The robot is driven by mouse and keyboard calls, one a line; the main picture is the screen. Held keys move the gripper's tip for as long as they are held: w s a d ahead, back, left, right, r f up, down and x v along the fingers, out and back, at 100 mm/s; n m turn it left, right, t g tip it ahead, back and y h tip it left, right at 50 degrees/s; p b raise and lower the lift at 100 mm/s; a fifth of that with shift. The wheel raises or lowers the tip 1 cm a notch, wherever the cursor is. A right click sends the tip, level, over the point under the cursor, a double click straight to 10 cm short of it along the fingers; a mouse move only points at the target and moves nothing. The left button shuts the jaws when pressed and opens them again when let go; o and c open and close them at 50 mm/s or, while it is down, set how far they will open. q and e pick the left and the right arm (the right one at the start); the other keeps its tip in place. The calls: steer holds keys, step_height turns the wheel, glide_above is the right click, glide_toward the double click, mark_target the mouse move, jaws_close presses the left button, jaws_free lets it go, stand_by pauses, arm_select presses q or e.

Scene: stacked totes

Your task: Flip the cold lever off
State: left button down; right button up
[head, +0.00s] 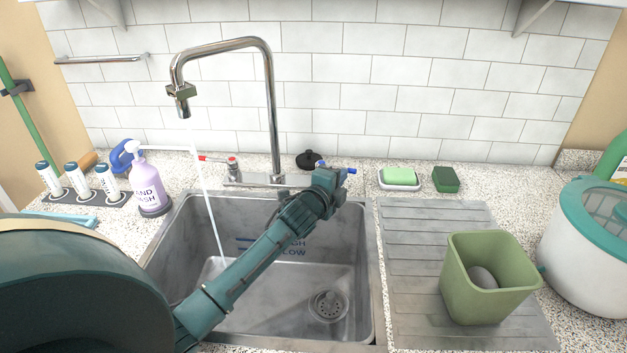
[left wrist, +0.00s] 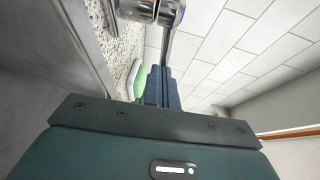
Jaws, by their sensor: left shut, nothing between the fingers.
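The cold lever (head: 350,171) has a blue end that shows just right of my left gripper (head: 326,180) in the head view. Its valve body is mostly hidden behind the gripper. In the left wrist view a chrome valve (left wrist: 136,8) with a blue part (left wrist: 180,15) is at the top, just beyond my shut, empty fingers (left wrist: 163,86). I cannot tell whether the fingers touch the lever. The tap (head: 272,110) pours a stream of water (head: 207,205) into the sink (head: 372,280). My right gripper is out of view.
The red-ended hot lever (head: 205,158) is left of the tap. A soap dish with a green sponge (head: 399,176) and a dark green block (head: 445,180) sit right of the gripper. A green bin (head: 488,290) stands on the drainboard (head: 410,235). A soap bottle (head: 148,180) stands left.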

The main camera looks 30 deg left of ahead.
arm_select(q)
steer(key=shift+w+d, duration=0.15)
steer(key=shift+w, duration=0.45)
steer(key=shift+w+d, duration=0.15)
steer(key=shift+w, duration=0.55)
